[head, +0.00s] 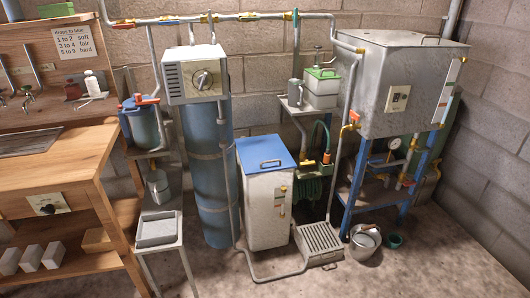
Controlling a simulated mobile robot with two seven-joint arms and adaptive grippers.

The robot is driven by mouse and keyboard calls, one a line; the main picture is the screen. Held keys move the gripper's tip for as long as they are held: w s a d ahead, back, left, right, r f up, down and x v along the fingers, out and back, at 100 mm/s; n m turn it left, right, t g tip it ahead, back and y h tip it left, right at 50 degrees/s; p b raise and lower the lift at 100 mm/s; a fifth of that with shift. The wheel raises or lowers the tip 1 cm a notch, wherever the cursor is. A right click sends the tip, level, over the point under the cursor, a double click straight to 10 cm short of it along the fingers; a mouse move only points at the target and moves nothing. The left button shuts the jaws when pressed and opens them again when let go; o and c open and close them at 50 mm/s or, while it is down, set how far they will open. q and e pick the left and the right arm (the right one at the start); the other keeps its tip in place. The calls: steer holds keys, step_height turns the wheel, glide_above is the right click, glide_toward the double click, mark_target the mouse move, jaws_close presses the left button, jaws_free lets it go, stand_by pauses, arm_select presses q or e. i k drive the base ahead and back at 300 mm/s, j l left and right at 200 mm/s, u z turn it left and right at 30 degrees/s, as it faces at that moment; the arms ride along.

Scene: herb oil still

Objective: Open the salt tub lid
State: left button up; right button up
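The salt tub (266,213) is most likely the tall white bin standing on the floor in the middle of the head view. Its flat blue lid (264,149) lies shut on top. A metal handle (271,163) is fixed on the lid toward its front edge. Small coloured fittings and a strip show on the tub's right front. Neither of my grippers is in view.
A blue cylinder (207,170) with a grey control head stands left of the tub. A slotted metal box (319,241) and pipes sit low at its right. A large grey tank (398,85) on a blue stand is further right. Floor in front is mostly clear.

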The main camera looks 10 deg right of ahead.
mark_target(263, 154)
steer(key=i+l+z, duration=0.5)
steer(key=i, duration=0.3)
